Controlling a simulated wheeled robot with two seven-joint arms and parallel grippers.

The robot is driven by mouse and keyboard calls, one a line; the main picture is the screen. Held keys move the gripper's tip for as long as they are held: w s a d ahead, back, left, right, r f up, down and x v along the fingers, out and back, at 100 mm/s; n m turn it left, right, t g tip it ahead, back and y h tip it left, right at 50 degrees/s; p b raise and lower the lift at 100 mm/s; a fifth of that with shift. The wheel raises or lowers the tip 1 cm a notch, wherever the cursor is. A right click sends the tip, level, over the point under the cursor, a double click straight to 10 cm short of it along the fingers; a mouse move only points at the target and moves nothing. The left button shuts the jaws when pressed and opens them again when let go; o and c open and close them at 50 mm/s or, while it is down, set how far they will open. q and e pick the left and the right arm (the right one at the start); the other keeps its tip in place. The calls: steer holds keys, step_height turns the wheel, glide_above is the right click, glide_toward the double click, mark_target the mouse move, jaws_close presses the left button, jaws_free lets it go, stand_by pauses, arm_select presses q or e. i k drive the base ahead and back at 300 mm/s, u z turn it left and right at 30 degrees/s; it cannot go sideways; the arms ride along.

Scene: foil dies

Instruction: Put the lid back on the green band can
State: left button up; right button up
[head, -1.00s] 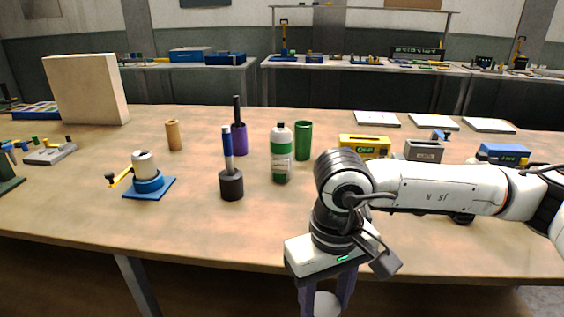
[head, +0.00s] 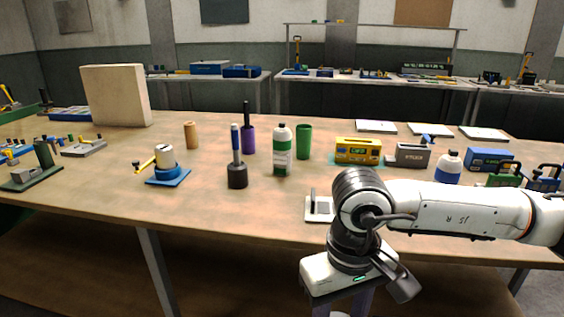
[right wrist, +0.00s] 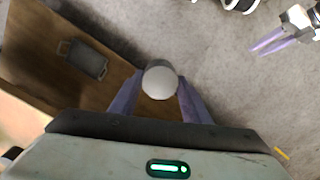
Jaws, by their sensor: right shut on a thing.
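A green cup (head: 304,142) stands just right of the can. A dark holder (head: 237,176) with a blue-topped rod and a purple holder (head: 249,140) stand left. The front table is mostly clear.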

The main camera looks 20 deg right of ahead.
mark_target(281, 137)
steer(key=u, duration=0.8)
steer(key=i, duration=0.6)
steer(key=z, duration=1.4)
